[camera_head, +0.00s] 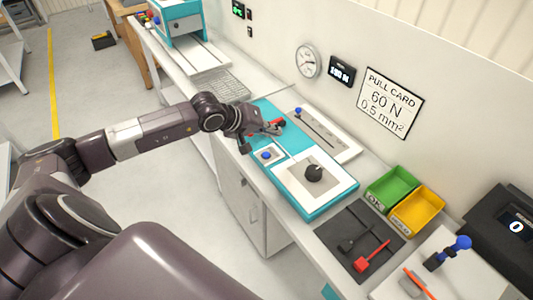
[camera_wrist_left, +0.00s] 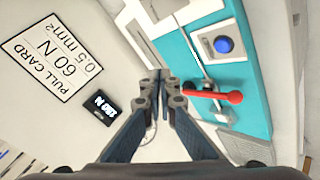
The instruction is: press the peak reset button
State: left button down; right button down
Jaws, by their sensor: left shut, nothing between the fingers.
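A blue round button (camera_head: 266,155) sits on a small white square plate on the teal machine (camera_head: 312,211). It also shows in the left wrist view (camera_wrist_left: 223,45), at the upper right; I cannot read a label on it. My left gripper (camera_head: 270,130) is shut and empty, above the teal machine, just beyond the blue button in the head view. In the left wrist view its fingers (camera_wrist_left: 163,82) are together, left of the button and apart from it. A red lever (camera_wrist_left: 215,96) lies near the fingertips, partly behind them. My right gripper does not show.
A black knob (camera_head: 313,173) is on the machine's white plate. A blue-knobbed slider (camera_head: 298,110) lies behind. A green bin (camera_head: 391,188), a yellow bin (camera_head: 416,211) and a dark mat (camera_head: 335,239) with tools are at the right. A digital display (camera_head: 342,71) hangs on the wall.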

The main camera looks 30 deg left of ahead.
aim_at(264, 154)
pick_arm(q)
jog(key=a+m+y, duration=0.1)
jog(key=a, duration=0.2)
jog(key=shift+a, duration=0.4)
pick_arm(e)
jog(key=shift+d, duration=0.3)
pick_arm(q)
jog(key=shift+f, duration=0.1)
